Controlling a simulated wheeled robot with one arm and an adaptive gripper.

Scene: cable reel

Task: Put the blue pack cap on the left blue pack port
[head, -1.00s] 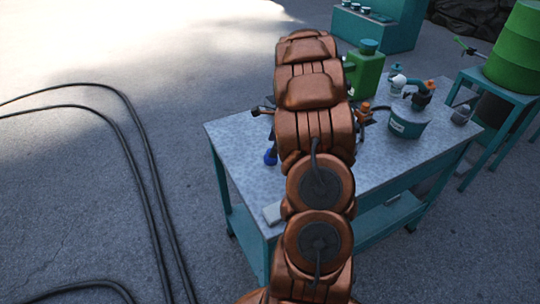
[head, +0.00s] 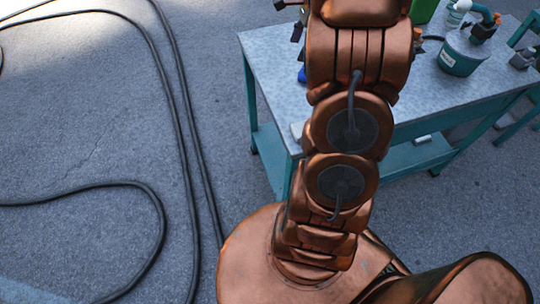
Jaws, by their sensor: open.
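A small blue piece (head: 302,74) shows at the left edge of my arm, over the near left part of the table. Most of it is hidden, and I cannot tell whether it is the blue pack cap. I cannot make out the left blue pack port. My copper arm rises through the middle of the head view and covers much of the tabletop.
The grey table (head: 275,60) has teal legs and a lower shelf. A teal tub (head: 457,62) with a white label stands at its right. Black cables (head: 185,125) loop over the open floor at left.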

